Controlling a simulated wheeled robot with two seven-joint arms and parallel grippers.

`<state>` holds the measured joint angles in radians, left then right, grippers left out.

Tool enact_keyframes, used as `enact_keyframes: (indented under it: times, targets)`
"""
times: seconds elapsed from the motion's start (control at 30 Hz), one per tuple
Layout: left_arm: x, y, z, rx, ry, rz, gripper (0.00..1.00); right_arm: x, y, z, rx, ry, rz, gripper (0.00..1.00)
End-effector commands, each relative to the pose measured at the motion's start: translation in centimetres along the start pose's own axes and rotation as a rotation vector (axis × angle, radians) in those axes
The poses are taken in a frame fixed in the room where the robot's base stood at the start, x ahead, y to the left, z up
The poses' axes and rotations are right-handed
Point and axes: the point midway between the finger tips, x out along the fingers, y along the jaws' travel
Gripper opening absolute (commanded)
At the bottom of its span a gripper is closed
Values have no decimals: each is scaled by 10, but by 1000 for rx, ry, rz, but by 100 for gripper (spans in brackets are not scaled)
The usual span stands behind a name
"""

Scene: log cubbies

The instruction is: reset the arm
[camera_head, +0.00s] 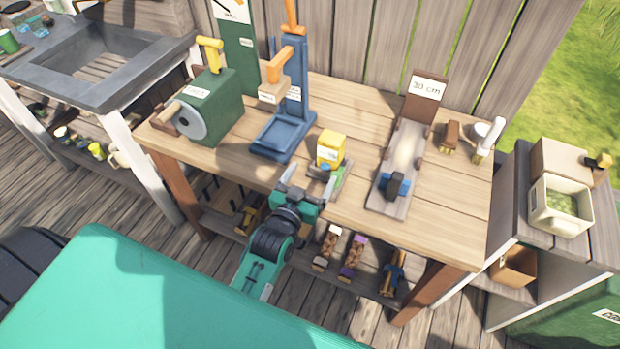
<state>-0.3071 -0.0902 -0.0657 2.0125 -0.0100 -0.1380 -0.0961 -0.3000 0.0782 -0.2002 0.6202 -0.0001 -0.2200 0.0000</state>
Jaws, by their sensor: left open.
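My left gripper (313,180) is at the front edge of the wooden workbench (345,205), its arm coming up from the bottom of the view. Its fingers are apart, and I see nothing between them. A yellow box (330,147) with a white label stands on the bench just beyond the fingertips. Something green and blue lies below the box, partly overlapped by the right finger; whether they touch I cannot tell. My right gripper is not in view.
A blue press (285,128) and green grinder (208,103) stand left on the bench. The bench's right front is clear.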

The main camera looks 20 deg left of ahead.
Motion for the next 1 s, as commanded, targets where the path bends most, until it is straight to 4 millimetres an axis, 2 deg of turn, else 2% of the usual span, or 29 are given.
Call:
enact_keyframes:
  times: [0.5,0.63,0.77,1.0]
  targets:
    - [0,0,0,0,-2,0,83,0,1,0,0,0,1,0]
    - [-6,-1,6,4,-53,9,83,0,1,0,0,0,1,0]
    - [-24,-2,22,14,-196,31,83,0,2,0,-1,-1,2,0]
    - [-85,-7,56,41,-569,71,83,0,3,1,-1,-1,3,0]
